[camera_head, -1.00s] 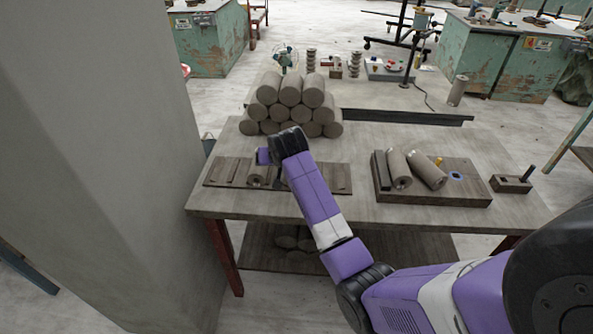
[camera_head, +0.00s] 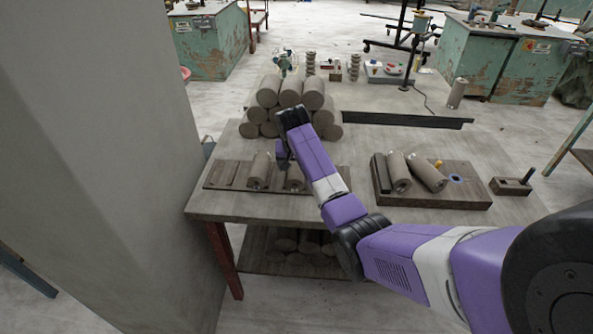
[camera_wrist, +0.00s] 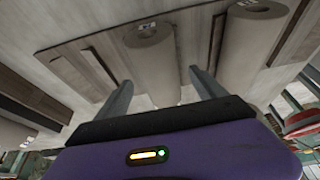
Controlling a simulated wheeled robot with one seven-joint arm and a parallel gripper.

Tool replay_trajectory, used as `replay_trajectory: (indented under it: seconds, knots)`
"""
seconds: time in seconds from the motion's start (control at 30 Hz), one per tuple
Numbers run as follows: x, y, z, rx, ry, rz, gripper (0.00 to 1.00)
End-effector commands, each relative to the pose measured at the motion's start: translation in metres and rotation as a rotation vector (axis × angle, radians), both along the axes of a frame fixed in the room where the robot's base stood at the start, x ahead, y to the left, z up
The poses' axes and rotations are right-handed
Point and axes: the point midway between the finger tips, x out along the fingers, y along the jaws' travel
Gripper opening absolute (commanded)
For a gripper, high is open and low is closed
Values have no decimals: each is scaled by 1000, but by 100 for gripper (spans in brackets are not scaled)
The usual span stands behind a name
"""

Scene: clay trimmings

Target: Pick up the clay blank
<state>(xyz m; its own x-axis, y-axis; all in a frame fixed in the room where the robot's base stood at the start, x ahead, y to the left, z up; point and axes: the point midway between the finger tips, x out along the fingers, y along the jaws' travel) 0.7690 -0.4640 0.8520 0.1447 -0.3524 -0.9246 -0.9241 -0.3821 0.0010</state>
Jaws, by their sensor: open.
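Two grey-brown clay blanks, cylinders, lie side by side on a slotted wooden board (camera_head: 228,176) at the left of the table: a left blank (camera_head: 260,171) and a right blank (camera_head: 296,178). My gripper (camera_head: 283,160) is above the board near the gap between them; its fingers are mostly hidden in the head view. In the wrist view my gripper (camera_wrist: 162,90) is open and empty, its two fingers apart. One blank (camera_wrist: 151,58) shows between and beyond the fingertips, and another blank (camera_wrist: 243,48) is to the right of the right finger. I see no contact.
A stack of similar cylinders (camera_head: 268,95) stands just behind the board. A dark wooden block (camera_head: 440,197) with two cylinders (camera_head: 428,172) lies on the right, and a small block (camera_head: 511,186) beyond it. A pillar (camera_head: 110,150) stands close on the left.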

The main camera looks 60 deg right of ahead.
Motion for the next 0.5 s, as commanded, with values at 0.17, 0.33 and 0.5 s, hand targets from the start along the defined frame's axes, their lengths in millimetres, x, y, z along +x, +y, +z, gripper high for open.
replay_trajectory:
  seconds: [0.17, 0.33, 0.5]
  knots:
    - [2, -5, -11, -1, -2, 0, 80]
    - [2, -5, -12, -1, -2, 0, 80]
    - [2, -5, -12, -1, -2, 0, 52]
